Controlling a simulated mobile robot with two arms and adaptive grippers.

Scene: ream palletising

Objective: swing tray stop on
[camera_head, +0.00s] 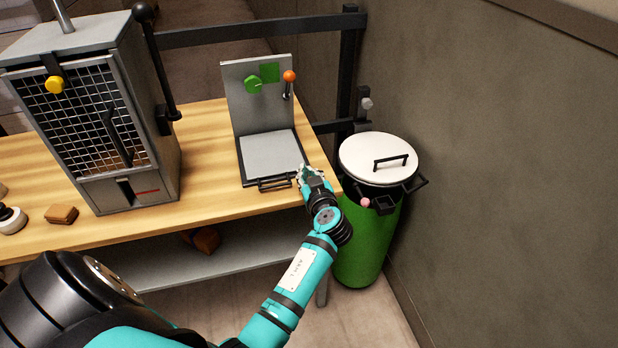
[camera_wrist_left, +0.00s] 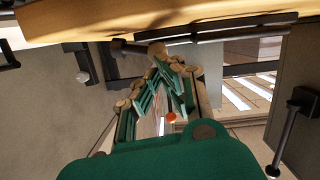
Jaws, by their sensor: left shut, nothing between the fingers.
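A grey upright panel (camera_head: 236,97) stands at the table's right end, with a flat grey tray (camera_head: 270,154) in a dark frame at its foot. The tray has a black handle (camera_head: 275,184) at its front edge. The panel carries a green knob (camera_head: 253,84), a green square (camera_head: 270,72) and a lever with an orange ball (camera_head: 289,76), upright. I cannot tell which part is the stop. My left gripper (camera_head: 304,174) is at the tray's front right corner, shut and empty. Its fingers (camera_wrist_left: 172,62) show in the left wrist view. My right gripper is not in view.
A mesh-fronted grey cabinet (camera_head: 92,120) with a yellow knob (camera_head: 55,84) stands left on the wooden table (camera_head: 205,150). A green bin (camera_head: 368,245) with a white lid (camera_head: 365,155) stands right of the table, close to my left gripper. A wall (camera_head: 490,150) is beyond it.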

